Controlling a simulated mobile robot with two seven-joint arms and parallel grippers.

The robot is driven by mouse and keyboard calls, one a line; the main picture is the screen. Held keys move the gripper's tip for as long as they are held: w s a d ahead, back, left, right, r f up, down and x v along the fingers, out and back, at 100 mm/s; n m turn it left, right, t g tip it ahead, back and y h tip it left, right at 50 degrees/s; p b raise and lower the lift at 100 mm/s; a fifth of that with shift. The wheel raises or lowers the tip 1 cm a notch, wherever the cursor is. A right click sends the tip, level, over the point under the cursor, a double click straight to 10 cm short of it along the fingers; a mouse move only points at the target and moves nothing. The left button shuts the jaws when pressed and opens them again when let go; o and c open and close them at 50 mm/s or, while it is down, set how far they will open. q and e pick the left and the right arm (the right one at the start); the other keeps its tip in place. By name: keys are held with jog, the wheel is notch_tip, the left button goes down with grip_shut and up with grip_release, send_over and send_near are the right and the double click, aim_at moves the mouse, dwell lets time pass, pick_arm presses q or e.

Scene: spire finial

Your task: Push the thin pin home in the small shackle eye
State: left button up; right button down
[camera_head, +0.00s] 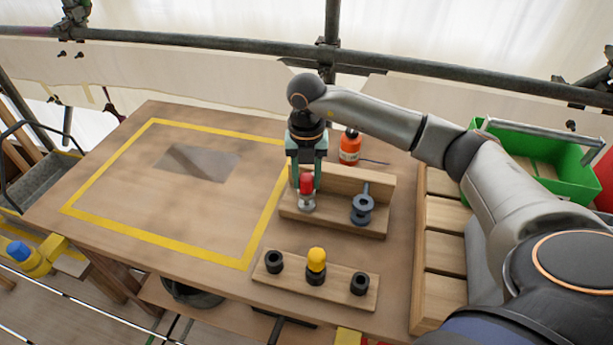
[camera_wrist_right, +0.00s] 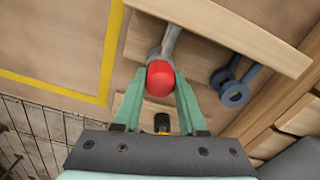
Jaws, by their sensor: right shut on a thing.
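My right gripper (camera_head: 306,180) is shut on the red head of the thin pin (camera_head: 306,185), which stands upright. The red head also shows between the two green fingers in the right wrist view (camera_wrist_right: 160,80). Directly under the head is the small light-grey shackle (camera_head: 307,203), at the left part of a wooden stand; its grey body also shows in the wrist view (camera_wrist_right: 172,42). The pin's shank is hidden, so I cannot tell how deep it sits in the eye. A larger blue-grey shackle (camera_head: 362,207) stands on the right part of the stand. My left gripper is not in view.
A front wooden block (camera_head: 338,288) holds a yellow-headed pin (camera_head: 316,260) between two black collars. An orange bottle (camera_head: 350,147) stands behind the stand (camera_head: 378,188). A slatted wooden tray and green crate (camera_head: 560,160) lie right. The yellow-taped area left is largely clear.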

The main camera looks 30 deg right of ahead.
jog(key=shift+f, duration=0.3)
jog(key=shift+c, duration=2)
grip_release()
jog(key=shift+r, duration=0.1)
notch_tip(320, 180, up, 12)
jog(key=shift+r, duration=0.25)
